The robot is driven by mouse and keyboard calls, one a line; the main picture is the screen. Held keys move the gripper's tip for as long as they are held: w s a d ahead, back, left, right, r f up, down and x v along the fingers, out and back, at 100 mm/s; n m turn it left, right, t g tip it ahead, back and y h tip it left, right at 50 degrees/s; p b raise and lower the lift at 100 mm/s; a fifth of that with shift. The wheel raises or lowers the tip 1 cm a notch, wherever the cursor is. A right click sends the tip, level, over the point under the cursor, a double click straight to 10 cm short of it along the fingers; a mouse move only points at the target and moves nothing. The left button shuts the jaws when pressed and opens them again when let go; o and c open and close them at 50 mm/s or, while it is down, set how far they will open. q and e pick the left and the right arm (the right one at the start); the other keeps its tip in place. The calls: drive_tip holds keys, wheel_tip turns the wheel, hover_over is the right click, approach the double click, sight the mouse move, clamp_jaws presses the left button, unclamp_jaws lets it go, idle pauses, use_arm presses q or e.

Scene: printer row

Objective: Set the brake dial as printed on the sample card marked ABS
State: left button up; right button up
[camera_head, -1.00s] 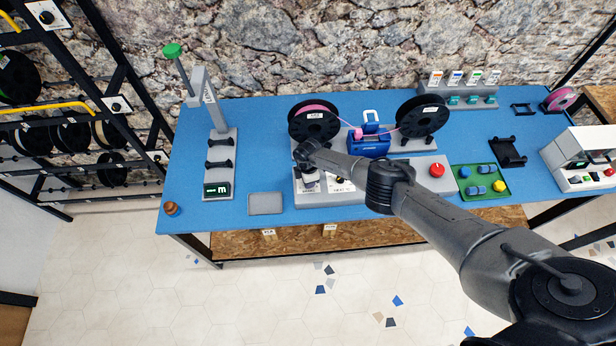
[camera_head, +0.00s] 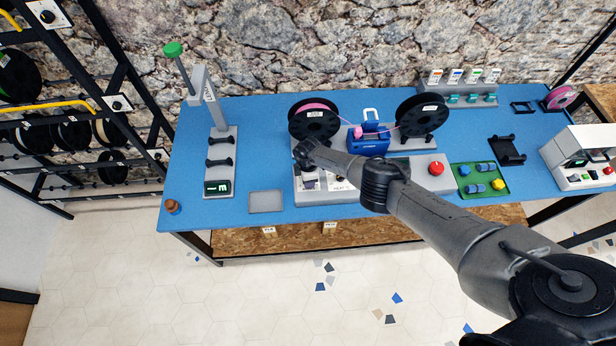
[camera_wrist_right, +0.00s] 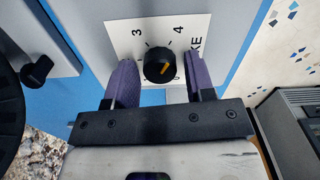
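The brake dial (camera_wrist_right: 158,66) is a round black knob with an orange mark, on a white plate (camera_wrist_right: 190,30) printed with 3, 4 and the letters KE. Its mark points toward the lower right in the right wrist view, near a partly hidden 0. My right gripper (camera_wrist_right: 160,72) is open, its two purple fingers on either side of the dial with visible gaps. In the head view my right gripper (camera_head: 308,172) is over the left end of the grey console (camera_head: 320,200). Sample cards (camera_head: 455,77) stand on the back rack; their print is too small to read. My left gripper is out of view.
A black knob (camera_wrist_right: 38,70) is left of the dial plate in the right wrist view. Two black spools (camera_head: 314,122) (camera_head: 422,115) and a blue device (camera_head: 368,142) stand behind the console. A red button (camera_head: 436,168) is at its right. A grey tray (camera_head: 266,201) lies left.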

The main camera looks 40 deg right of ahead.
drive_tip(key=shift+o, duration=0.7)
drive_tip(key=shift+r+p, duration=0.3)
drive_tip(key=shift+r, duration=0.05)
wheel_tip(320, 180, up, 13)
drive_tip(key=p, duration=0.6)
